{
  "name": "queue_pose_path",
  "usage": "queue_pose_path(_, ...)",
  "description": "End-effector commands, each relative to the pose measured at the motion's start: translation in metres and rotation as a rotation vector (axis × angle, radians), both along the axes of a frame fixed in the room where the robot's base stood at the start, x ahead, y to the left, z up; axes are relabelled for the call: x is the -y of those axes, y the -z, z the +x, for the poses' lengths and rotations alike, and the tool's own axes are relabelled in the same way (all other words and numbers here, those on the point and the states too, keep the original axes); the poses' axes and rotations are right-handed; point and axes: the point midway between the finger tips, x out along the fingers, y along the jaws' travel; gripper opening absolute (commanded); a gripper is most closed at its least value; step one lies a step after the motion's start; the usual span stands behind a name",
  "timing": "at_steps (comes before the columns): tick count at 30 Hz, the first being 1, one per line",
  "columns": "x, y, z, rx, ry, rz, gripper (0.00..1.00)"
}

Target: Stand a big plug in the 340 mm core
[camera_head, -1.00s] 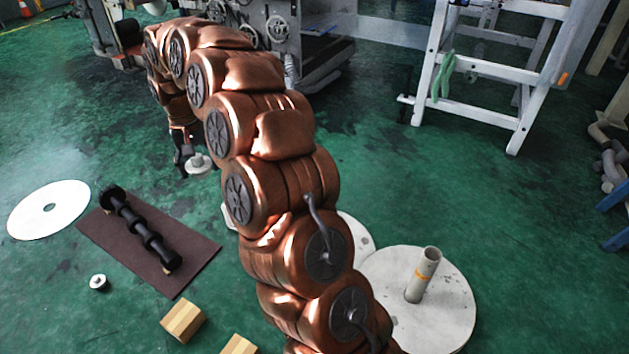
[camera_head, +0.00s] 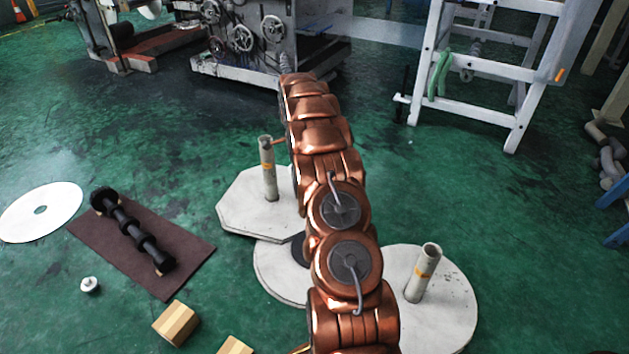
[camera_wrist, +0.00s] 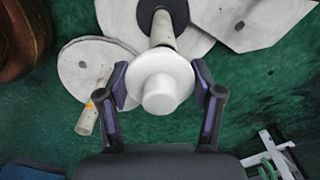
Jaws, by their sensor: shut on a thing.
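My gripper (camera_wrist: 160,85) is shut on a white big plug (camera_wrist: 160,82) with a wide round flange, held between its two fingers in the wrist view. A grey core (camera_wrist: 162,28) stands behind the plug, rising from a dark disc. Its top is hidden by the flange, and I cannot tell whether plug and core touch. In the head view my arm hides gripper, plug and this core. Two other cores with orange bands show there: one (camera_head: 267,168) on an octagonal plate, one (camera_head: 422,272) on a round plate. I cannot tell which is 340 mm.
A small white plug (camera_head: 90,285) is on the floor at left. A black shaft (camera_head: 134,231) lies on a brown mat (camera_head: 195,248). Nearby are a white disc (camera_head: 62,200) and wooden blocks (camera_head: 176,323). A white frame (camera_head: 470,112) stands at the back right.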

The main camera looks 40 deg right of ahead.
Motion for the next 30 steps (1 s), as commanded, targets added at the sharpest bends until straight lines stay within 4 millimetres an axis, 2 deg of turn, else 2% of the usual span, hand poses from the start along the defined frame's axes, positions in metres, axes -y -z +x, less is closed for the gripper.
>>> queue_pose_path(1,0.014,0.015,-0.007,-0.003,0.069,0.001,0.32)
queue_pose_path(3,0.027,0.027,-0.012,-0.001,0.152,0.000,0.32)
queue_pose_path(9,0.049,0.049,-0.024,0.002,0.303,-0.002,0.32)
queue_pose_path(20,0.052,0.063,-0.026,0.000,0.335,-0.001,0.32)
queue_pose_path(30,0.051,0.093,-0.027,-0.002,0.333,0.000,0.32)
